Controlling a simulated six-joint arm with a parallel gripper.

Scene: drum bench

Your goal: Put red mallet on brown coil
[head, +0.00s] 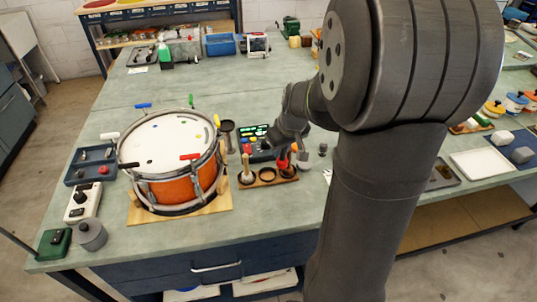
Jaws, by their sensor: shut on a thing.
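My gripper (288,153) is low over the bench, right of the drum, at the right part of a small wooden rack (267,184). It is shut on a red thing (283,163), which I take to be the red mallet; the fingers and arm partly hide it. The mallet's lower end is over or in the rack's right part; I cannot tell whether it touches. A round brown piece (267,174) in the middle of the rack may be the brown coil; it is too small to be sure.
An orange drum (170,188) on a wooden board stands left of the rack. A dark cup (228,130) and a control box (256,140) stand behind it. Small grey parts stand right of the rack. My arm covers much of the right side.

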